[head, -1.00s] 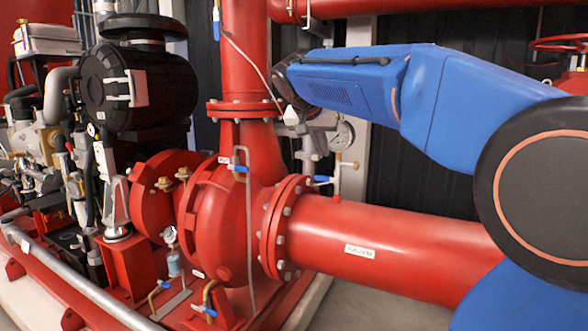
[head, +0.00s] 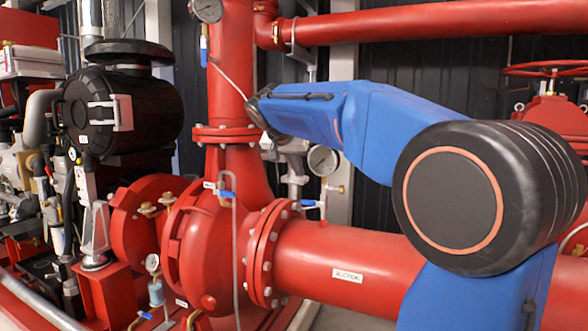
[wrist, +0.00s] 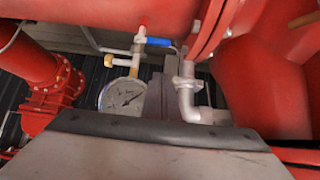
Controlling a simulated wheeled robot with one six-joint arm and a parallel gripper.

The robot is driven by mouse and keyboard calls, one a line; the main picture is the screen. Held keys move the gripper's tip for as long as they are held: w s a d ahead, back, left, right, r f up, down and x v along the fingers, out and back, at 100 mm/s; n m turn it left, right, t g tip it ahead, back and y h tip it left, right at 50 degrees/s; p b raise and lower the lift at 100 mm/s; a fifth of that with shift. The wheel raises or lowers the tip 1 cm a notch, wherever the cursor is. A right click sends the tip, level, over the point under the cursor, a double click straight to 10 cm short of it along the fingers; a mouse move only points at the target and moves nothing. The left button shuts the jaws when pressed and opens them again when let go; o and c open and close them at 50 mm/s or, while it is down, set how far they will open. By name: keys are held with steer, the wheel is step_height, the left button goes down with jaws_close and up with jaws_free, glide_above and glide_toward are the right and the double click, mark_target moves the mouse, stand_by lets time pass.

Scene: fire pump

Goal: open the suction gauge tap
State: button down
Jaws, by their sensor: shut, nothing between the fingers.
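The suction gauge tap has a blue lever (head: 308,203) that lies crosswise to its small upright pipe above the red suction pipe (head: 345,258). The round suction gauge (head: 323,160) sits just above it. In the wrist view, which looks upside down, the lever (wrist: 158,42) points right from the small pipe, with the gauge (wrist: 122,97) below it. My gripper (head: 295,188) appears to hang downward left of the gauge, close to the lever's free end. It is shut and empty. No contact with the lever can be made out.
The red pump casing and bolted flange (head: 265,255) stand close left of the lever. Another blue lever (head: 227,194) is on a thin pipe in front of the pump. A grey post stands behind the gauge. A red handwheel (head: 545,68) is at the far right.

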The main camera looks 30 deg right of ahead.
mark_target(312, 203)
steer(key=w+d+f, duration=0.2)
steer(key=d+f, duration=0.1)
steer(key=f, duration=0.5)
steer(key=shift+w+d+f, duration=0.3)
steer(key=shift+d+f, duration=0.05)
